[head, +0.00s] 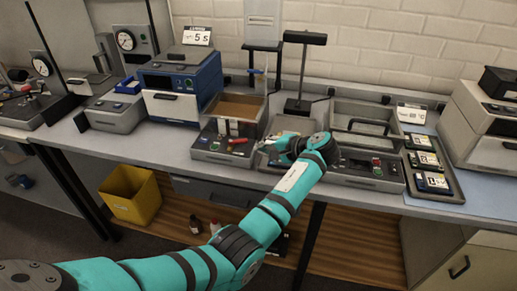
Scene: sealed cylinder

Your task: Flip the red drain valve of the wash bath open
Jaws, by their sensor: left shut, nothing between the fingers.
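The wash bath appears to be the open-topped grey unit (262,107) with a brownish interior, near the middle of the bench. A small red lever (238,141), which looks like the drain valve, lies roughly sideways on its front part. My left gripper (268,143) is shut and empty, just right of the red lever. A small gap seems to separate them; contact cannot be told at this size. My teal left arm reaches up from the lower left and hides part of the bench front. My right gripper is not in view.
A blue-and-white unit (182,88) stands left of the bath. A second grey basin (365,122) with a handle stands to the right. A dark stand (302,75) rises behind my gripper. A yellow bin (131,194) is below the bench.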

